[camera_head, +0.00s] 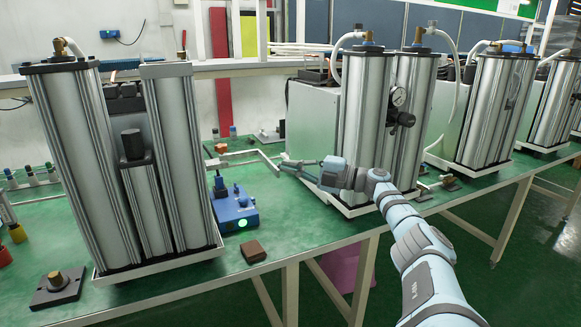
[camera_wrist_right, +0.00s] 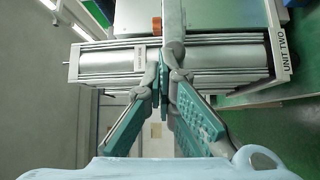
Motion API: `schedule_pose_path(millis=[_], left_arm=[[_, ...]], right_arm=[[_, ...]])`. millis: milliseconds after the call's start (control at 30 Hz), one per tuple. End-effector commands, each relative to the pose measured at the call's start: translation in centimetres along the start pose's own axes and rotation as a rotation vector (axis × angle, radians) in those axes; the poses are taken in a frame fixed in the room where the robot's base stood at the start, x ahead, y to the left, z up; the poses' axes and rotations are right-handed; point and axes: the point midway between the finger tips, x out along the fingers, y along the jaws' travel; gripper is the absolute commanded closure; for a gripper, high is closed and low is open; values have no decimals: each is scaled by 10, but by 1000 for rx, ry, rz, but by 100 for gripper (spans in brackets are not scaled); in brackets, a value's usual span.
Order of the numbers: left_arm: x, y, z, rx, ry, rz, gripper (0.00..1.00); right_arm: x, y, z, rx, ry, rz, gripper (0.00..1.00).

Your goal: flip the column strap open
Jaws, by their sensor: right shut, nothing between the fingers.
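The middle column unit (camera_head: 362,120) has two upright silver cylinders on a white tray. In the right wrist view, its tray (camera_wrist_right: 272,40) reads "UNIT TWO" and the column (camera_wrist_right: 230,59) lies sideways. A grey bar (camera_wrist_right: 172,22) crosses the column there; it may be the strap, but I cannot tell for sure. My right gripper (camera_head: 286,165) is at the left side of this unit, pointing left. Its fingertips (camera_wrist_right: 165,72) are together, in front of the bar, with nothing visible between them. Contact with the bar is unclear. My left gripper is out of view.
Another column unit (camera_head: 165,150) stands at the left. A light grey bent bar (camera_head: 240,153) and a blue device (camera_head: 234,212) lie between the units. A brown block (camera_head: 253,251) is near the table's front edge. More units (camera_head: 492,110) stand at the right.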

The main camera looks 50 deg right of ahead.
Motion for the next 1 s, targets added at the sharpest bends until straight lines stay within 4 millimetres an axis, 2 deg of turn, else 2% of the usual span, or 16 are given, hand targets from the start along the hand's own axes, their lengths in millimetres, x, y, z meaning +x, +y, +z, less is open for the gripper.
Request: schedule_pose_path(millis=[167,500,600,733,1000], left_arm=[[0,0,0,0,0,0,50],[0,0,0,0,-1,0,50],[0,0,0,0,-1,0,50],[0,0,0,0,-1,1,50],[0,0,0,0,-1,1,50]], right_arm=[[0,12,-1,-3,-1,-1,100],[2,82,-8,-5,-2,7,100],[4,95,-10,-5,0,7,100],[4,102,-11,-3,1,6,100],[5,102,-12,-2,2,4,100]])
